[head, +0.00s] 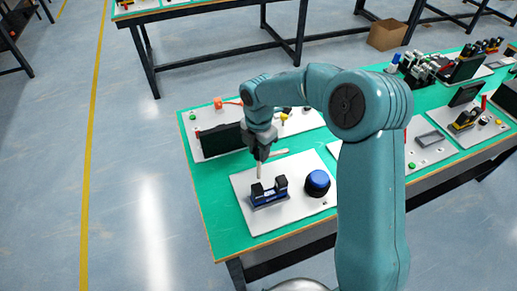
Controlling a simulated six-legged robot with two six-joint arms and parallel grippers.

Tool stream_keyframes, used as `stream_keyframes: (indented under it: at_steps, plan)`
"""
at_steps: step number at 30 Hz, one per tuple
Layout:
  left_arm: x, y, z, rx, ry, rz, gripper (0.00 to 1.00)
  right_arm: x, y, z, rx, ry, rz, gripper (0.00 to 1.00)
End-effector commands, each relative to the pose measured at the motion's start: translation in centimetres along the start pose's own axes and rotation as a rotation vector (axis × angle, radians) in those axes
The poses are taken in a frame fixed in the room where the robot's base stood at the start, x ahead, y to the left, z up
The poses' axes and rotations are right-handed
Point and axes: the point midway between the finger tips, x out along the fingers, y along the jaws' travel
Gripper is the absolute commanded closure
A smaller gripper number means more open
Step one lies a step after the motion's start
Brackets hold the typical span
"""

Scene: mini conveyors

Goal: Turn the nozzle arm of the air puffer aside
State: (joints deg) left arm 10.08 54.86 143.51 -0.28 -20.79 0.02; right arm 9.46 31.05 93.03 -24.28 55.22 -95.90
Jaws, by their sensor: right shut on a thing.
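A white board (240,187) at the near left end of the green bench carries a blue and black unit (268,192) and a round blue knob (317,182). I take these for parts of the air puffer. A pale thin bar (273,153), which looks like the nozzle arm, reaches out above the board's back edge. My right gripper (262,158) points down from above, shut on the nozzle arm at its left end. A thin pale upright piece shows just below the fingers. The dark jaws partly hide the grip. My left gripper is not in view.
Behind, another white board holds a dark panel (220,140) and small coloured parts. More stations with black screens (465,95) line the bench to the right. My own right arm hides part of the bench. A strip of green benchtop (217,200) is clear at left.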

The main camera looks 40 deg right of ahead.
Motion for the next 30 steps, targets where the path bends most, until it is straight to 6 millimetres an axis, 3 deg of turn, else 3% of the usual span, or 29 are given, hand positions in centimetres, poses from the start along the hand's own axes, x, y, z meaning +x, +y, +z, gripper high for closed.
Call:
stream_keyframes:
  at_steps: [5, 6, 8, 9, 20, 23, 30]
  plan:
    - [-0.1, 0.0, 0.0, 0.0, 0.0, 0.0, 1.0, -0.6, 0.3, 0.4, 0.003, -0.009, 0.015, 1.0]
    - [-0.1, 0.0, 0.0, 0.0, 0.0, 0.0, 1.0, -0.6, 0.3, 0.4, 0.003, -0.009, 0.015, 0.63]
    - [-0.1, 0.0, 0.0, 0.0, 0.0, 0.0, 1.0, -0.5, 0.3, 0.4, 0.003, -0.009, 0.014, 0.44]
    - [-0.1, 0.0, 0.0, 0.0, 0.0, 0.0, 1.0, -0.5, 0.2, 0.3, 0.003, -0.008, 0.012, 0.41]
    - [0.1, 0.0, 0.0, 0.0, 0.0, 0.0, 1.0, -0.9, 0.2, 0.2, 0.003, -0.005, 0.008, 0.41]
    - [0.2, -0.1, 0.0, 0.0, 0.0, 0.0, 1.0, -2.5, 0.2, 0.1, 0.003, -0.006, 0.01, 0.41]
    - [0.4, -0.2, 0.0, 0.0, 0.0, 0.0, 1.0, -8.8, 0.1, 0.1, 0.003, -0.006, 0.013, 0.41]
